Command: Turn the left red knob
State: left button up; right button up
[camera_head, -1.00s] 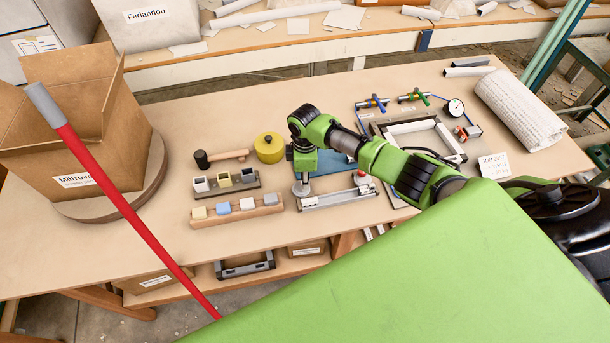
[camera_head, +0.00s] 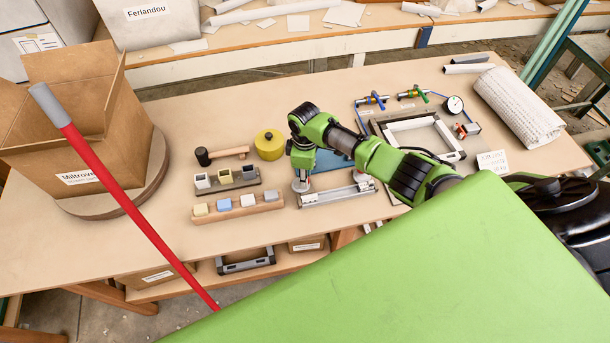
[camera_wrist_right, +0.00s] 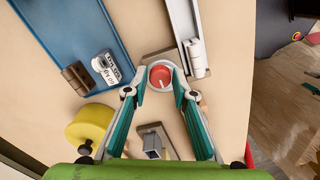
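The left red knob (camera_wrist_right: 160,77) shows in the right wrist view as a round red cap with a pale mark, on a grey ring. My right gripper (camera_wrist_right: 160,73) is open around it, with one finger on each side. I cannot tell whether the fingers touch the knob. In the head view my right gripper (camera_head: 302,182) points down at the left end of the metal rail fixture (camera_head: 335,196) and hides most of this knob. The fixture's right end (camera_head: 364,179) is partly in view beside my arm. My left gripper is not in view.
A blue tray (camera_wrist_right: 62,45) and a yellow round container (camera_wrist_right: 95,128) lie close to the gripper. Wooden block holders (camera_head: 238,209) and a black-headed mallet (camera_head: 222,154) lie left of the fixture. A metal frame (camera_head: 425,132) lies right. A cardboard box (camera_head: 75,140) stands far left.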

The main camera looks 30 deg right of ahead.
jog(key=shift+o, duration=0.5)
jog(key=shift+r, duration=0.15)
notch_tip(320, 180, up, 12)
dwell(0.6)
